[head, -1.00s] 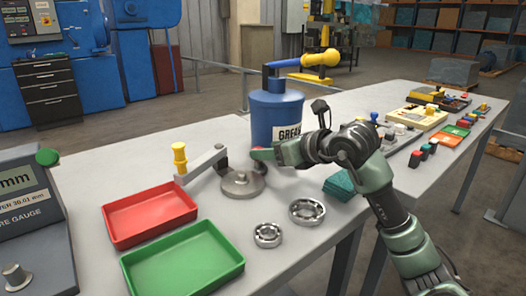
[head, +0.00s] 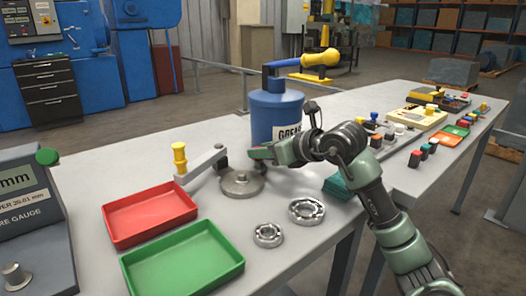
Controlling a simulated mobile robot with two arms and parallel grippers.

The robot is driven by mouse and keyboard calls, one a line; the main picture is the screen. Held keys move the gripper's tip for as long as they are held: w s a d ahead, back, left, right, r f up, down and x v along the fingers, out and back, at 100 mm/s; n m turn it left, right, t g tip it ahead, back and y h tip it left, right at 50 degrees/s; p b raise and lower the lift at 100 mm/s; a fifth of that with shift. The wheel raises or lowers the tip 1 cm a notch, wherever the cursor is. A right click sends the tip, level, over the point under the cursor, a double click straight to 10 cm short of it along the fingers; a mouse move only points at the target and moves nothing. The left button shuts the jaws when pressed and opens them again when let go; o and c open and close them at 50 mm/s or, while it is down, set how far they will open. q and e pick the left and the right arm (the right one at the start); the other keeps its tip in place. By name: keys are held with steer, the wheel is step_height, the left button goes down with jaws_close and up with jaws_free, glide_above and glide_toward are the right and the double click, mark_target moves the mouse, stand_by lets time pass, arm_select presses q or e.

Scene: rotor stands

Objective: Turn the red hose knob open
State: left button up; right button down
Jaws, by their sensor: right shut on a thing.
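The blue grease canister (head: 268,112) stands on the grey bench, with a blue pump head and a yellow handle on top. My right gripper (head: 259,153) is at the canister's lower front, just above the round grey metal base (head: 241,183) of the crank. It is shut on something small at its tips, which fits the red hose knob. The knob itself is hidden by the fingers and cannot be made out now. My left gripper is not in view.
The crank's yellow handle (head: 180,157) stands left of my gripper. A red tray (head: 150,214), a green tray (head: 183,262) and two bearing rings (head: 306,210) lie in front. Teal pads (head: 343,187) lie under my right forearm. A gauge (head: 35,215) stands at far left.

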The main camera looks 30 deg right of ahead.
steer(key=shift+d+f+n+y, duration=0.15)
steer(key=shift+n+y, duration=0.15)
steer(key=shift+d+n+g+y, duration=0.1)
steer(key=shift+n+g+y, duration=0.3)
steer(key=shift+n+y, duration=0.45)
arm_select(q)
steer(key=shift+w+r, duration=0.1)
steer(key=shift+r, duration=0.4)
arm_select(e)
steer(key=shift+w+n+g+y, duration=0.1)
steer(key=shift+n+g+y, duration=0.4)
steer(key=shift+n+y, duration=0.35)
steer(key=c, duration=1)
jaws_free()
